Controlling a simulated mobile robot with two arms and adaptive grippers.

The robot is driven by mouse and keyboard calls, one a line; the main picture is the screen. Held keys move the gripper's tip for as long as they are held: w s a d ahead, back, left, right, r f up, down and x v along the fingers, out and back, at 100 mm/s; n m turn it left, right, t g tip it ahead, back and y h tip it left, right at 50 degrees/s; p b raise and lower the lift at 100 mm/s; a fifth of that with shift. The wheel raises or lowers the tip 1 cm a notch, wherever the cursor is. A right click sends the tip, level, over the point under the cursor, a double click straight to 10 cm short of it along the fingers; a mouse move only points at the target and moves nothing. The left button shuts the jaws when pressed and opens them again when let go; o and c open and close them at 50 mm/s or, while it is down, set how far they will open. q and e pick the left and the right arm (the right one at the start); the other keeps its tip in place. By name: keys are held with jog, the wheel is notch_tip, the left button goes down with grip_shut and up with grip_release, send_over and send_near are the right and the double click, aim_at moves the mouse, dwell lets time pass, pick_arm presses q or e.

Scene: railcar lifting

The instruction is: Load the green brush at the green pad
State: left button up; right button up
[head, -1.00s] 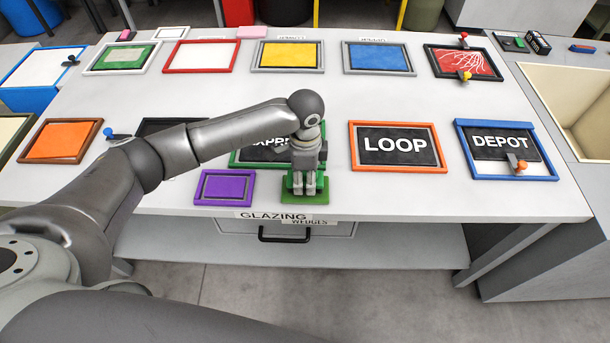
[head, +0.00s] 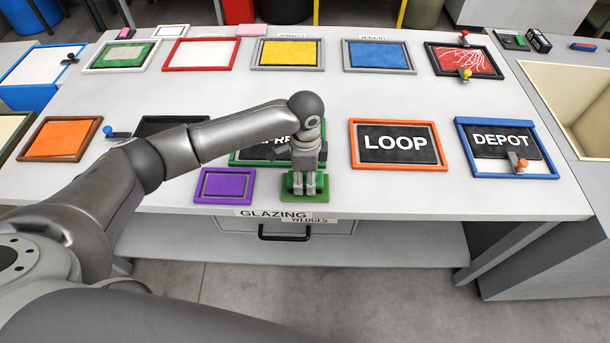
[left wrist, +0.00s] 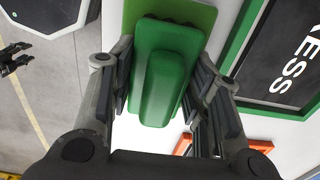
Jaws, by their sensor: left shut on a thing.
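The green brush (left wrist: 160,82), a dark green block with a raised rounded grip, is between the fingers of my left gripper (head: 304,190). In the left wrist view my left gripper (left wrist: 165,95) is shut on this grip. The lighter green pad (head: 305,198) lies at the front edge of the bench, directly below the gripper. It also shows past the brush in the left wrist view (left wrist: 200,14). The brush is over the pad and looks level. Whether they touch I cannot tell. A small dark fingered shape at the left wrist view's left edge may be my right gripper (left wrist: 14,59).
A green-framed black tray (head: 236,158) is just behind the gripper, partly hidden by my arm. A purple frame (head: 224,201) lies left of the pad. The orange LOOP tray (head: 438,166) and blue DEPOT tray (head: 465,150) are to the right. Bare bench (head: 390,195) lies right of the pad.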

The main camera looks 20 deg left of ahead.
pick_arm(q)
jog(key=shift+p, duration=0.3)
dwell(0.8)
jog(key=shift+s+f, duration=0.1)
dwell(0.6)
dwell(0.4)
jog(key=shift+r+p, duration=0.25)
jog(key=shift+p, duration=0.2)
notch_tip(320, 180, up, 7)
jog(key=p, duration=0.7)
jog(key=shift+f+p, duration=0.1)
jog(key=shift+p, duration=0.3)
jog(key=shift+f, duration=0.1)
